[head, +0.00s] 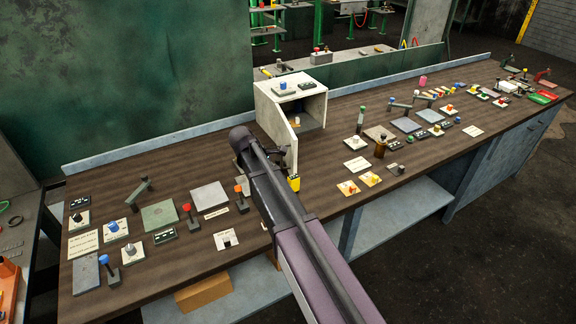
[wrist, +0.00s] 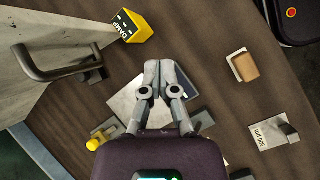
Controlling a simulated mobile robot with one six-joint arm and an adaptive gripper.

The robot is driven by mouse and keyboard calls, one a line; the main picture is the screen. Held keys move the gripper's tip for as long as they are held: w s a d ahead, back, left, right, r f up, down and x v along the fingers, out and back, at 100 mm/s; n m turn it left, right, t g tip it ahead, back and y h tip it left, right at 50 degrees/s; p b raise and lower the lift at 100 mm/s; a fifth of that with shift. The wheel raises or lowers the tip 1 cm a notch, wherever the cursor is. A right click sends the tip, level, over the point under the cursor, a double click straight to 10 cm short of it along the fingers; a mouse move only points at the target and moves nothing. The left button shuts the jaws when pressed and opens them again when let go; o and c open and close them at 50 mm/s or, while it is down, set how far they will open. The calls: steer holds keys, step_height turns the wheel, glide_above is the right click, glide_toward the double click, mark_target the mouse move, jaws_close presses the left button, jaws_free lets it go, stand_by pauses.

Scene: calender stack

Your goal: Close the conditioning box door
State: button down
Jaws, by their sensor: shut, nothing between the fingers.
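The conditioning box (head: 309,97) is a pale box on the bench, its front partly uncovered. Its pale door (head: 293,155) stands open, swung out toward the near side of the bench. In the wrist view the door (wrist: 45,30) fills the upper left, with a dark bar handle (wrist: 50,76) on its face. My gripper (wrist: 159,66) is shut and empty, to the right of the handle and apart from it. In the head view my arm hides part of the door's lower area, and the fingers are hard to make out.
A yellow block marked DAMP (wrist: 136,27) is close to the door's edge; it also shows in the head view (head: 294,183). Small blocks, plates and levers crowd the bench on both sides. Bare wooden bench top (head: 335,165) lies right of the door.

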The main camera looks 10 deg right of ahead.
steer(key=w+a+r+n+h, duration=0.2)
steer(key=w+a+n, duration=0.3)
steer(key=w, duration=0.2)
steer(key=shift+a+r+h, duration=0.2)
steer(key=shift+r+h, duration=0.1)
steer(key=shift+d, duration=0.1)
steer(key=b, duration=0.7)
glide_toward(293, 169)
steer(key=x, duration=0.5)
steer(key=shift+s+f, duration=0.25)
steer(key=shift+f, duration=0.05)
steer(key=shift+w+d, duration=0.1)
steer(key=shift+d, duration=0.5)
steer(key=shift+t, duration=0.3)
